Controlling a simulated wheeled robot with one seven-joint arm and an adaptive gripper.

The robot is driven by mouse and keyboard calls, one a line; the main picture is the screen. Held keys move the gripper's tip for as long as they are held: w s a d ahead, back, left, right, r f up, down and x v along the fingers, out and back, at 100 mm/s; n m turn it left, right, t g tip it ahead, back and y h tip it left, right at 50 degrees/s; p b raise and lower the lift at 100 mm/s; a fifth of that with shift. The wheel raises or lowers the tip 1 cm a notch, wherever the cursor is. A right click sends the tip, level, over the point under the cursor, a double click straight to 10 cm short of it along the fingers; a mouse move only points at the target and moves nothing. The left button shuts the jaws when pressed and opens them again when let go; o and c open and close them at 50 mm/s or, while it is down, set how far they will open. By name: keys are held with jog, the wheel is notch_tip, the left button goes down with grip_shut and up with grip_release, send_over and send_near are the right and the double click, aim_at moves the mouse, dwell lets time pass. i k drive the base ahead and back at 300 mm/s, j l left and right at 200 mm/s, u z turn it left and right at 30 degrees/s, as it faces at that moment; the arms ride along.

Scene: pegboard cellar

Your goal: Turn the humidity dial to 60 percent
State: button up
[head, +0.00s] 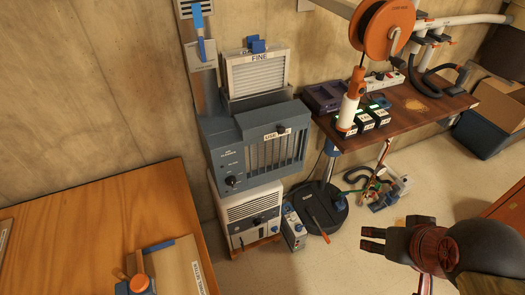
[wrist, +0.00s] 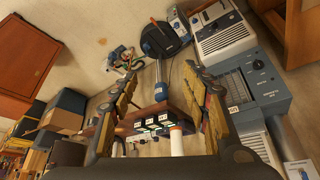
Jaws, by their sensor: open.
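A white dehumidifier-like unit (head: 240,208) stands low against the wall, under a blue-grey air cleaner (head: 225,150). The white unit also shows at the upper right of the wrist view (wrist: 222,38), seen upside down. My gripper (head: 366,238) is at the lower right of the head view, well to the right of the unit and apart from it. In the wrist view its fingers (wrist: 162,80) are spread wide with nothing held between them.
A wooden table (head: 120,215) is at left. Floor before the unit looks clear.

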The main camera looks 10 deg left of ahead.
aim_at(257, 222)
jog(key=k+l+u, duration=0.95)
jog(key=k+u, duration=0.35)
jog(key=i+l+u, duration=0.35)
jog(key=l+u, duration=0.2)
jog(key=i+l+u, duration=0.25)
jog(key=i+l, duration=0.15)
jog(key=l, duration=0.4)
jog(key=i+l+u, duration=0.1)
jog(key=l, duration=0.45)
jog(key=i+l+u, duration=0.1)
jog(key=l, duration=0.5)
jog(key=i+l, duration=0.1)
jog(key=l, duration=0.45)
